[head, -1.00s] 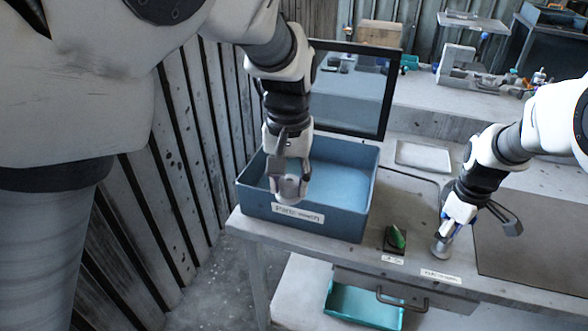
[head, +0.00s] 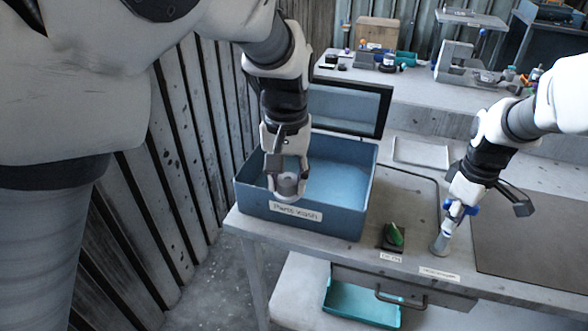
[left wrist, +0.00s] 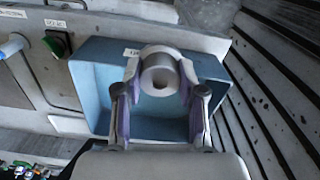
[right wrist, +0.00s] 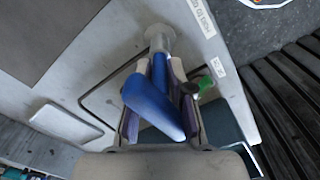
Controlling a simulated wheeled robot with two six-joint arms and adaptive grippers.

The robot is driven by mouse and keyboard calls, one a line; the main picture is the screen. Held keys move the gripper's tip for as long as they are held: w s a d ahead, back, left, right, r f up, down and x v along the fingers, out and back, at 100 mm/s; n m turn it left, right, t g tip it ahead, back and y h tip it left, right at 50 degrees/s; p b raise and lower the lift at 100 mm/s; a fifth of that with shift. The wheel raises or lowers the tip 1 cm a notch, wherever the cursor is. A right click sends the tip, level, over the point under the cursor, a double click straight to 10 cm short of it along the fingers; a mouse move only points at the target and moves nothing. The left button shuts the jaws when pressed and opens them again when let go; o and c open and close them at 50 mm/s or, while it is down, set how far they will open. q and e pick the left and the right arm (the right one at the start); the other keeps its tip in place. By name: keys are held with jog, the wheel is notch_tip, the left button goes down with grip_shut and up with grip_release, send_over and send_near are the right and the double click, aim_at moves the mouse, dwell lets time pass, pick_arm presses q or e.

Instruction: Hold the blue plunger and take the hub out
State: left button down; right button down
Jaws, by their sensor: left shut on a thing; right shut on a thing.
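My left gripper (left wrist: 162,100) is shut on the hub (left wrist: 160,76), a grey cylinder with a hole in its end face. In the head view the hub (head: 287,184) is by the front wall of the blue parts-wash bin (head: 350,213); its exact height there is hard to tell. The bin also shows behind the hub in the left wrist view (left wrist: 88,75). My right gripper (right wrist: 162,100) is shut on the blue plunger (right wrist: 152,105), whose pale flared end (right wrist: 160,36) is at the bench top. The plunger (head: 445,232) leans slightly in the head view.
A green rocker switch (head: 394,235) on a dark base sits between bin and plunger. A dark-framed panel (head: 345,105) stands behind the bin. A flat light tray (head: 421,153) and a dark mat (head: 540,240) lie on the bench. A teal drawer bin (head: 362,303) is below.

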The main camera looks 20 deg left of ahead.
jog(key=c, duration=1)
grip_release()
jog(key=shift+o, duration=0.2)
notch_tip(320, 180, up, 12)
jog(key=shift+r, duration=0.1)
